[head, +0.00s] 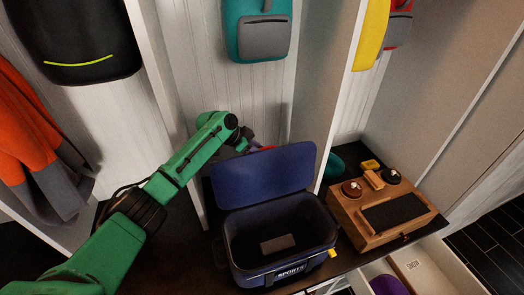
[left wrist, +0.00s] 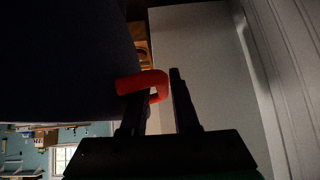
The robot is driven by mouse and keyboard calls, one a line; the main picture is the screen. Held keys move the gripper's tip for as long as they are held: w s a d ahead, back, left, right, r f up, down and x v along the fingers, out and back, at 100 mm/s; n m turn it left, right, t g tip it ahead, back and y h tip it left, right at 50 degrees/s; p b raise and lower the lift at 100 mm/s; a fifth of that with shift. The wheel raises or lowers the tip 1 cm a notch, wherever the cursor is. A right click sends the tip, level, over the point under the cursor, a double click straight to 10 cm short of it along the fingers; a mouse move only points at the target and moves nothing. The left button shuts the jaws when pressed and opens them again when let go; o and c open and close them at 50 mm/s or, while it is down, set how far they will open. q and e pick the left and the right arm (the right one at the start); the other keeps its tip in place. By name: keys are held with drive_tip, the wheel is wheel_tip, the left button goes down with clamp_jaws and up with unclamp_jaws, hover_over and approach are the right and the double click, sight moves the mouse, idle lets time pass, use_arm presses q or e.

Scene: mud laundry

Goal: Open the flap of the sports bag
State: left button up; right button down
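The dark blue sports bag (head: 282,269) stands on the dark bench, and I see down into it. Its flap (head: 262,177) is raised and leans back, leaving the mouth uncovered; a brownish patch shows inside. My left gripper (head: 254,147) is behind the flap's top edge, partly hidden, with a bit of red beside it. In the left wrist view, a red loop (left wrist: 143,84) crosses one finger and hangs down between the parted fingers (left wrist: 160,97). The dark surface on the left there appears to be the flap. My right gripper is out of view.
A wooden box (head: 384,204) with small items on top stands right of the bag. White partitions (head: 335,90) rise behind. A teal backpack (head: 257,30) hangs above. An open drawer (head: 425,265) lies at the lower right.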

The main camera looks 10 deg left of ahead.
use_arm(q)
wheel_tip(320, 180, up, 20)
drive_tip(key=b, duration=0.1)
drive_tip(key=shift+b, duration=0.4)
